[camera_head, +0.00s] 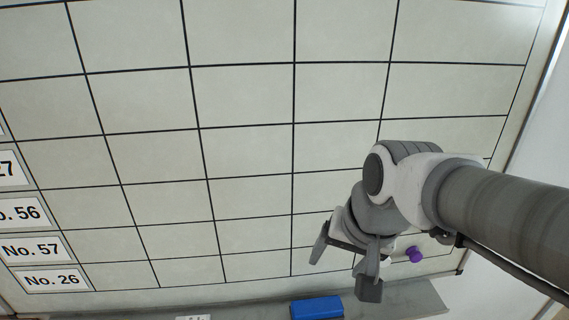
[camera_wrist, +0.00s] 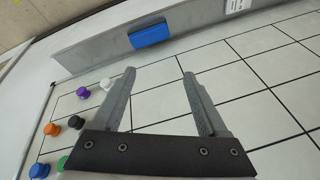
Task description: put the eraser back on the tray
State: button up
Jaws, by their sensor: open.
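The blue eraser (camera_head: 316,308) lies on the grey tray (camera_head: 415,299) along the bottom edge of the whiteboard. In the wrist view the eraser (camera_wrist: 149,35) shows against the grey tray (camera_wrist: 95,52), beyond my fingertips. My gripper (camera_head: 342,272) is open, with nothing between its fingers. In the head view it hangs in front of the lower right part of the board, up and right of the eraser. In the wrist view a clear gap separates my fingertips (camera_wrist: 158,73) from the eraser.
The whiteboard (camera_head: 245,165) has a black grid and number labels (camera_head: 50,280) at left. A purple magnet (camera_head: 414,254) sits near its lower right corner. The wrist view shows several coloured magnets, including an orange one (camera_wrist: 52,130). A white label (camera_wrist: 236,5) is on the tray.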

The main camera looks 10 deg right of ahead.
jog(key=s+r+n, duration=0.1)
jog(key=s+n+t, duration=0.1)
jog(key=s+n, duration=0.1)
jog(key=s+r+n+h, duration=0.1)
jog(key=shift+s+d+r+n+t, duration=0.15)
jog(key=shift+d+r+n+t, duration=0.15)
jog(key=shift+r, duration=0.05)
jog(key=shift+d, duration=0.15)
